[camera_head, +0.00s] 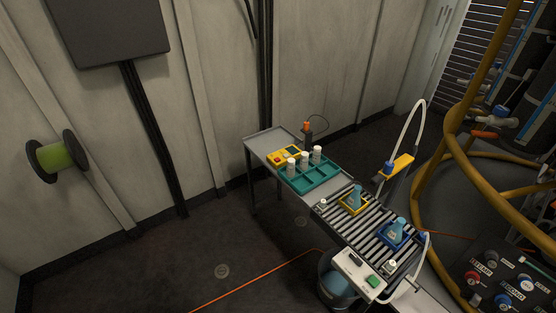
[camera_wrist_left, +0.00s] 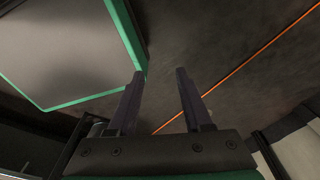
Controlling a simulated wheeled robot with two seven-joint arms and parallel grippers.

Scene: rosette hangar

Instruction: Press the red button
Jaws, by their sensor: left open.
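A yellow box (camera_head: 285,156) sits at the far left end of the bench, beside a teal tray. It carries a small red spot, which looks like the red button (camera_head: 277,159), and a dark green patch; the details are too small to tell. My left gripper (camera_wrist_left: 158,74) shows only in the left wrist view. Its two dark fingers are apart with nothing between them, above dark floor. The button does not show in that view. My right gripper is in neither view.
The teal tray (camera_head: 331,172) holds several white bottles. A roller conveyor (camera_head: 371,221) carries blue flasks in a yellow and a blue tray. A white control box (camera_head: 348,266) has a green button. An orange cable (camera_head: 252,280) crosses open floor. A green-edged grey panel (camera_wrist_left: 70,50) is near my left fingers.

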